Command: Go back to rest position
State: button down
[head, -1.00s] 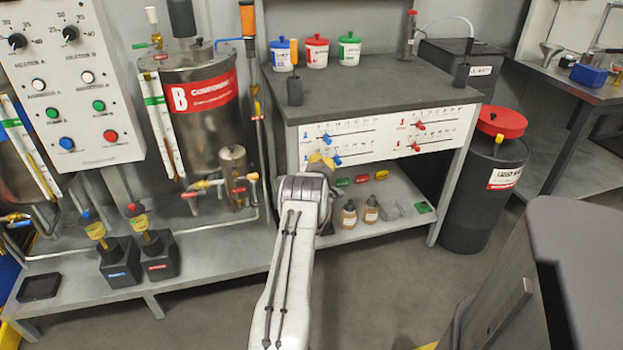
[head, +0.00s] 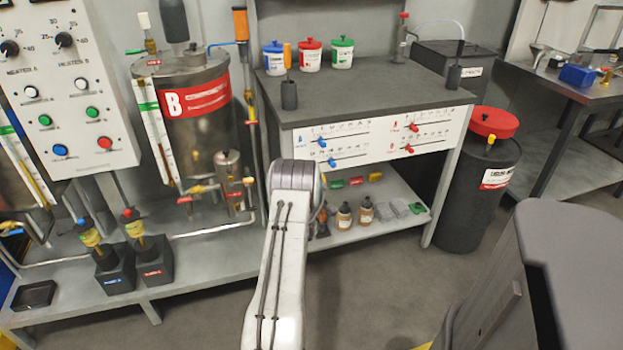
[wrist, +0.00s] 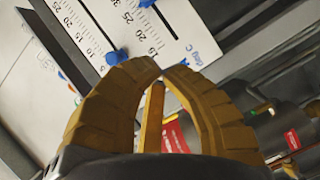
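My arm (head: 283,250) reaches forward from the bottom of the head view, its grey wrist end raised before the left side of the slider panel (head: 385,138). That wrist hides my gripper in the head view. In the wrist view my gripper (wrist: 161,70) has two yellow ribbed fingers curving together, with their tips meeting or almost meeting. A narrow yellow bar (wrist: 152,118) shows between them; I cannot tell what it is. I see nothing clearly held. The white scale panel with blue sliders (wrist: 117,57) lies beyond the fingertips.
The dark-topped workbench (head: 375,92) bears blue, red and green-lidded tubs. Below the panel, a lower shelf (head: 345,228) holds brown bottles. Tank B (head: 195,140) and a button panel (head: 65,95) stand left. A black barrel (head: 470,200) stands right. Open floor lies in front.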

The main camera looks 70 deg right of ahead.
jog(key=shift+v, duration=1)
